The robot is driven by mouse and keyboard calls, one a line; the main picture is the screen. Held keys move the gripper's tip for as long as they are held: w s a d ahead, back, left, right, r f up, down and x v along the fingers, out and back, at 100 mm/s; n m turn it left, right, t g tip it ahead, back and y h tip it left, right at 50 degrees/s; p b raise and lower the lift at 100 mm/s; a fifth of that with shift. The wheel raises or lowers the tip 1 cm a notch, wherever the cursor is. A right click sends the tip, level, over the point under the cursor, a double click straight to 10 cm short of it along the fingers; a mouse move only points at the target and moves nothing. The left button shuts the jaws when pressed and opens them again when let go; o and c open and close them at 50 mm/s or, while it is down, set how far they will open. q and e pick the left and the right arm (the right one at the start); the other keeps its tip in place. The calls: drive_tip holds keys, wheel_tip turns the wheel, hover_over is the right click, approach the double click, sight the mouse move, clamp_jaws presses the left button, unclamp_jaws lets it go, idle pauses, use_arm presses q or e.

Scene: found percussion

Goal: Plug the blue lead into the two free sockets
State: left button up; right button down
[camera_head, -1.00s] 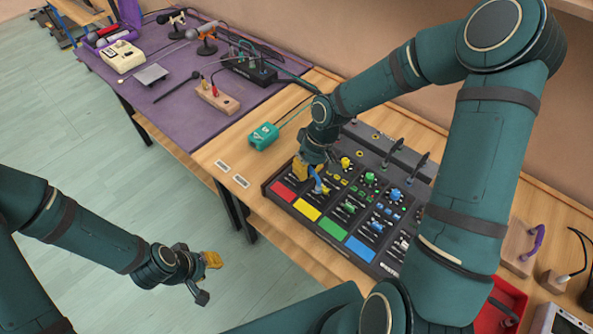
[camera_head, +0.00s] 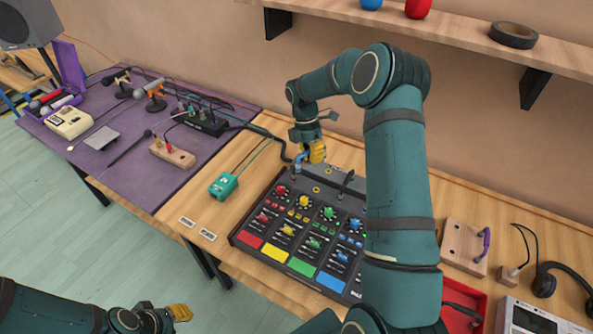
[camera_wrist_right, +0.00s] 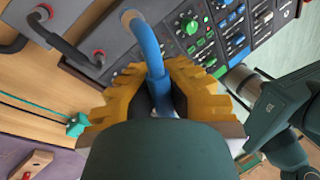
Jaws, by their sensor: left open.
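The short blue lead (camera_head: 298,159) is held in my right gripper (camera_head: 316,152) over the back left of the black mixer panel (camera_head: 252,217). In the right wrist view the blue lead (camera_wrist_right: 148,48) rises between the yellow fingers (camera_wrist_right: 160,88) and bends toward the panel's back strip; whether its end sits in a socket cannot be told. Gold-ringed sockets (camera_head: 315,190) show on that strip just below the gripper. A black lead (camera_head: 348,182) stands in the strip further right. My left gripper (camera_head: 180,313) is open and empty, low at the left, away from the table.
A teal box (camera_head: 223,186) with a thin cable lies left of the panel. A wooden block with a purple lead (camera_head: 466,247), a red tray (camera_head: 463,293) and headphones (camera_head: 545,283) are at the right. A shelf (camera_head: 450,32) runs above. Bare wood lies behind the panel.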

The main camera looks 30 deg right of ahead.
drive_tip(key=d+n, duration=0.1)
drive_tip(key=d, duration=0.1)
drive_tip(key=d+n+h, duration=0.1)
drive_tip(key=shift+w+d+r+n, duration=0.15)
drive_tip(key=shift+r+n, duration=0.15)
drive_tip(key=shift+r, duration=0.05)
drive_tip(key=d+f+n, duration=0.1)
drive_tip(key=d+f+n+h+b, duration=0.1)
drive_tip(key=f, duration=0.1)
drive_tip(key=shift+w+d+f+b, duration=0.1)
drive_tip(key=shift+d+f+b, duration=0.05)
drive_tip(key=shift+d+b, duration=0.15)
wheel_tip(320, 180, down, 6)
drive_tip(key=shift+r+b, duration=0.1)
drive_tip(key=shift+b, duration=0.95)
drive_tip(key=shift+p, duration=0.3)
idle(0.9)
